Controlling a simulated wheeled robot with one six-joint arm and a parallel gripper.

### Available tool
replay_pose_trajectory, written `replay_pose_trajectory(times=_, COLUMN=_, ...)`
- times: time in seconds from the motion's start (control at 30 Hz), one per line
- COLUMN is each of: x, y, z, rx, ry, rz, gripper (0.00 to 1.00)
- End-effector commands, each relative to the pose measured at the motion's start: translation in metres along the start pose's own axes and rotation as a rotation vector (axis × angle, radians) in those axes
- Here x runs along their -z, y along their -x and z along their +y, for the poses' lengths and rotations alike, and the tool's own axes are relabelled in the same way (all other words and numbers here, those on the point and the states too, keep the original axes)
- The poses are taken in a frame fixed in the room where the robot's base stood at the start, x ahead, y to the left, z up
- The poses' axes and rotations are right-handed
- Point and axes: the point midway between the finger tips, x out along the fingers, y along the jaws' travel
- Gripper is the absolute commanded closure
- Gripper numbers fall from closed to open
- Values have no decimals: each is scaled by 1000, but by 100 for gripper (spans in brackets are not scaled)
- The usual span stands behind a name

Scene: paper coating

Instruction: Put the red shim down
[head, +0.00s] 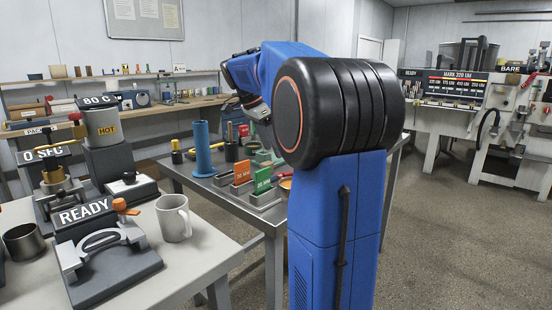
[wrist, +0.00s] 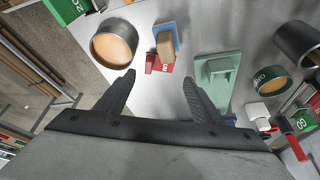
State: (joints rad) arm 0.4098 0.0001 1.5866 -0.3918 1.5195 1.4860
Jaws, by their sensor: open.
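In the wrist view, a small red piece with white marking, which looks like the red shim (wrist: 152,63), is on the grey table beside a brown block (wrist: 165,45) and a blue piece (wrist: 167,30). I cannot tell whether it lies flat or stands in something. My gripper (wrist: 159,78) is open, with nothing between its fingers. The red piece shows ahead of the fingertips, apart from them. In the head view my arm hides the gripper's tips, and I cannot make out the red shim there.
A round cup with tan contents (wrist: 115,44) and a pale green stand (wrist: 215,75) flank the red piece. The table (head: 222,194) also carries a blue cylinder (head: 202,150), an orange plate (head: 242,173) and a green plate (head: 262,180). A white mug (head: 174,218) stands on the nearer bench.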

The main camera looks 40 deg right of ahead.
Motion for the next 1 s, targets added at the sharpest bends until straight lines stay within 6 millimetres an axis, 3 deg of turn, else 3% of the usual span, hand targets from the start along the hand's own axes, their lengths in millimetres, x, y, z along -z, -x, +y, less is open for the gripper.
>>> replay_pose_trajectory(times=0.1, x=0, y=15, z=-1, rx=1, ry=1, rz=0, gripper=39)
replay_pose_trajectory(times=0.3, x=0, y=25, z=0, rx=1, ry=1, rz=0, gripper=39)
replay_pose_trajectory(times=1.0, x=0, y=26, z=0, rx=0, ry=0, rz=0, gripper=39)
